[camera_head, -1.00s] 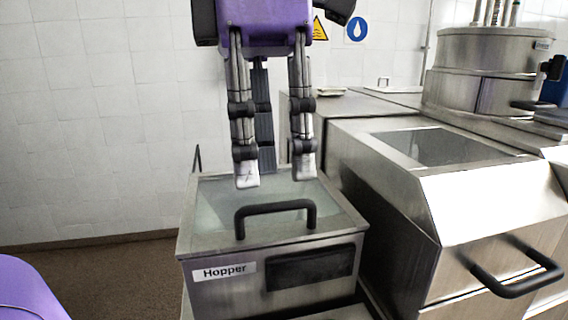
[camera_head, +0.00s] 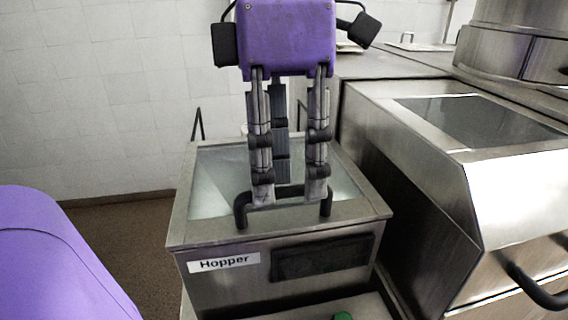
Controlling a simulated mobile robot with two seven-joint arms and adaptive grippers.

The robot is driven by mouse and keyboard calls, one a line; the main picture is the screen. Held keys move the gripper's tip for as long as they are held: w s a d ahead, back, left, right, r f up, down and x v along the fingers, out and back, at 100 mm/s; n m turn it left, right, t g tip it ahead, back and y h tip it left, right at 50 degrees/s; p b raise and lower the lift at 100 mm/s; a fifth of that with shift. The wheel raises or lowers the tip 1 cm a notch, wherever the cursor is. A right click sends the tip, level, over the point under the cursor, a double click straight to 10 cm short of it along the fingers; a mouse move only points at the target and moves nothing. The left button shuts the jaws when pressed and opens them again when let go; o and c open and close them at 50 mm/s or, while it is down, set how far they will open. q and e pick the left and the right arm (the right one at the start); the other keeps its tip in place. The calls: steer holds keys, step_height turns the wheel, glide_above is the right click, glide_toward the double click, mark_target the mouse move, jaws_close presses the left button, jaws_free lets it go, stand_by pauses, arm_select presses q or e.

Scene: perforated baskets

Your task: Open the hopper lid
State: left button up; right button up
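The hopper (camera_head: 225,287) is a steel box with a "Hopper" label on its front. Its lid (camera_head: 210,180) has a glassy pane in a steel frame and lies flat, closed. A black bar handle (camera_head: 326,207) rises from the lid's front part. My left gripper (camera_head: 290,194) points down over the lid. Its two front fingers are spread apart and their tips overlap the handle bar in the view. I cannot tell whether they touch it. A darker finger part behind them is partly hidden. My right gripper is not in view.
A larger steel machine (camera_head: 410,170) with a sloped front and its own black handle (camera_head: 535,290) stands close on the right. A steel cylinder (camera_head: 520,45) sits at the back right. A small green part (camera_head: 342,316) shows below the hopper. Tiled wall lies behind; floor is free at left.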

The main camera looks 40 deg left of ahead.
arm_select(q)
steer(key=shift+s+f, duration=0.1)
steer(key=shift+f, duration=0.1)
jaws_close()
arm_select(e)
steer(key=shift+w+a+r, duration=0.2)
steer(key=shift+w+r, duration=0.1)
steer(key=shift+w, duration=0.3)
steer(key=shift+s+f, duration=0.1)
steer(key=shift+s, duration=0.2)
